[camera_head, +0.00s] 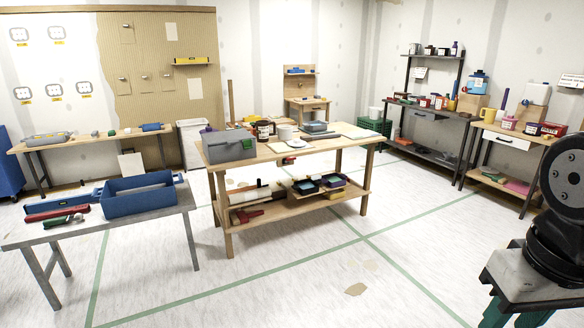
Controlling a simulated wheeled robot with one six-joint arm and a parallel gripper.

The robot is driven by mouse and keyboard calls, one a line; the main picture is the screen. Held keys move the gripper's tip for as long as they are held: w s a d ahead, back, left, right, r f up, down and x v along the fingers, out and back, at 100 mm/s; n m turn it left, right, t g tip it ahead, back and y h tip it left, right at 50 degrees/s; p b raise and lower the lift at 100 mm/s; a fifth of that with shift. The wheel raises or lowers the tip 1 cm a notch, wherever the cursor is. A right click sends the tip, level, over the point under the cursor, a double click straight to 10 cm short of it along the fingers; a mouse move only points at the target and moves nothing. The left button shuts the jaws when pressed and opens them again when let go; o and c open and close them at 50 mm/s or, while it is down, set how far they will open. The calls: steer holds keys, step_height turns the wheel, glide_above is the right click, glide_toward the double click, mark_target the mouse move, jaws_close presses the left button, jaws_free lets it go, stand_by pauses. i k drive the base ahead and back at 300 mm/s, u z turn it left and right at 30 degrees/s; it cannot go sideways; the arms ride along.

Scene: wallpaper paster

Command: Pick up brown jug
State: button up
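I cannot single out a brown jug with certainty at this size. A dark brown jar (263,131) with a pale label stands on the middle wooden table (330,148), just right of a grey box. A tan-yellow jug-like vessel (488,115) stands on the left end of the right-hand bench. Both look upright and are well away from me across the floor. Only a dark joint of my arm shows at the right edge. My gripper is outside the picture, so its opening is hidden.
A grey table (150,208) with a blue tray (138,203) stands at the left front. The grey box (229,150) sits on the middle table. A dark shelf bench (436,125) stands along the right wall. Open floor (330,285) lies in front of the middle table.

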mark_target(263, 134)
steer(key=z, duration=0.2)
steer(key=i, duration=2.3)
steer(key=u, duration=0.35)
steer(key=i, duration=2.1)
steer(key=u, duration=0.55)
steer(key=i, duration=0.7)
steer(key=u, duration=0.2)
